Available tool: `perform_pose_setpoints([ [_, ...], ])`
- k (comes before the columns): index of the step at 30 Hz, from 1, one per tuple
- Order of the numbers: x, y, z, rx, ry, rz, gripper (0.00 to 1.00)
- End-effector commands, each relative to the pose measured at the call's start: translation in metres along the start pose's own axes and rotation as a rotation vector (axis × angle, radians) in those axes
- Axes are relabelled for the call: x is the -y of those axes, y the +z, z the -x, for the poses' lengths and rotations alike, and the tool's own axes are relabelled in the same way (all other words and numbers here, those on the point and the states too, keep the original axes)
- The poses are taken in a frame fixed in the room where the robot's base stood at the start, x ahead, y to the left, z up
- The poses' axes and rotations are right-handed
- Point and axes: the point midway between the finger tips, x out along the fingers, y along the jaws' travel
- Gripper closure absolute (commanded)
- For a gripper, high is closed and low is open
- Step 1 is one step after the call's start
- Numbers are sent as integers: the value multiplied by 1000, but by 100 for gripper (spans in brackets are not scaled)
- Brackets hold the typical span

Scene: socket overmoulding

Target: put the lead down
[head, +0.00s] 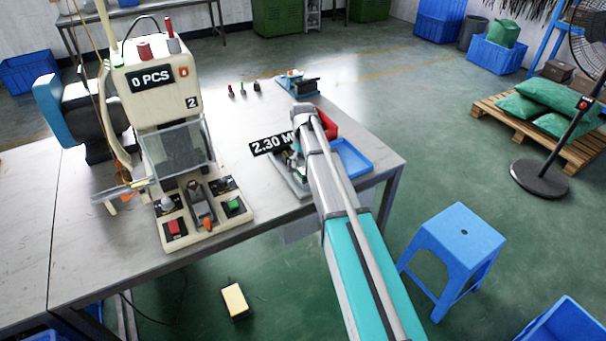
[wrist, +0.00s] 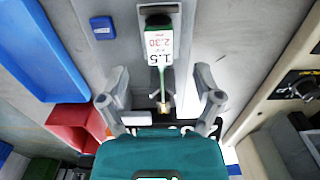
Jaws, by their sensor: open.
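In the wrist view my gripper (wrist: 161,72) is open, with its two grey fingers spread apart. A thin green lead with a brass-coloured end (wrist: 163,88) shows between the fingers, and neither finger appears to touch it. The teal gripper body hides what lies nearer. In the head view my arm covers most of the gripper and the lead.
The moulding machine (head: 155,85), reading 0 PCS, stands left on the table (head: 100,235). A blue tray (head: 352,158) and a red bin (head: 329,124) lie close beside my arm. A blue fixture (head: 298,82) stands behind. A blue stool (head: 455,240) stands right of the table.

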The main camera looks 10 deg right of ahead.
Motion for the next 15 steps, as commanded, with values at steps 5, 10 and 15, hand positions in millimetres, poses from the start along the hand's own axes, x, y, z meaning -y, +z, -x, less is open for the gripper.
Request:
perform_pose_setpoints([
  [5,0,0,0,0,0,0,17],
  [10,0,0,-6,0,0,0,17],
  [15,0,-1,-18,0,0,0,17],
])
